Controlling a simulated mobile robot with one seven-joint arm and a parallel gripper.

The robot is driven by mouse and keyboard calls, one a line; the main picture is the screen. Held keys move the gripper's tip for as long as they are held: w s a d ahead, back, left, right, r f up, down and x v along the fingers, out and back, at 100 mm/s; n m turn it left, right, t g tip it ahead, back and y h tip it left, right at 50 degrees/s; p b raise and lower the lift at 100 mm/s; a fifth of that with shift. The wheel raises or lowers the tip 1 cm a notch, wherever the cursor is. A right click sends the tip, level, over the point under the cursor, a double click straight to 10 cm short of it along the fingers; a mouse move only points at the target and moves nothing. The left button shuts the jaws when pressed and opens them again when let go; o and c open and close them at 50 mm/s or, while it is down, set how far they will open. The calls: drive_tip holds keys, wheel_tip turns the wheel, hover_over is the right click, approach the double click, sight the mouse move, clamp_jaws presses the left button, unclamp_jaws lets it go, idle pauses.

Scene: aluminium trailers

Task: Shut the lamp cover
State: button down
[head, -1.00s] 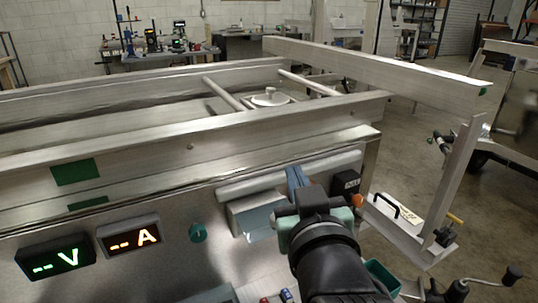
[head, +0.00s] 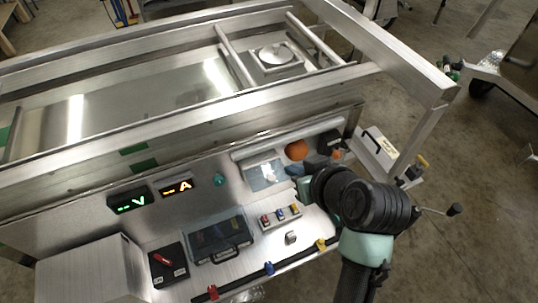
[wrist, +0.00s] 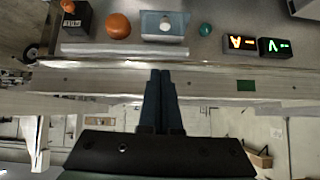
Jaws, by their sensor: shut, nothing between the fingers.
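The lamp (head: 266,174) is a pale blue rectangular panel on the metal front, below a long pale bar. In the wrist view the lamp (wrist: 150,28) appears upside down, with a round white spot in it. I cannot clearly make out its cover or how far it stands open. My gripper (head: 294,170) is just right of the lamp in the head view, its fingers partly hidden by my wrist. In the wrist view my gripper (wrist: 160,73) has its dark fingers together and empty, pointing towards the panel. I cannot tell whether they touch anything.
An orange ball-like knob (head: 297,150) and a black box (head: 329,142) are right of the lamp. A green knob (head: 219,180) and lit displays (head: 177,188) are left. A shelf below holds a dark case (head: 218,240) and small coloured switches (head: 280,216). A metal rail (head: 190,134) runs above.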

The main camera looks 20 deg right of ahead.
drive_tip(key=p, duration=0.2)
approach(267, 171)
wheel_tip(267, 171, up, 3)
drive_tip(key=w, duration=0.2)
drive_tip(key=shift+w+a+f+p, duration=0.15)
drive_tip(key=shift+f+p, duration=0.45)
drive_tip(key=shift+f, duration=1.55)
drive_tip(key=shift+f+b, duration=0.3)
drive_tip(key=shift+b, duration=0.75)
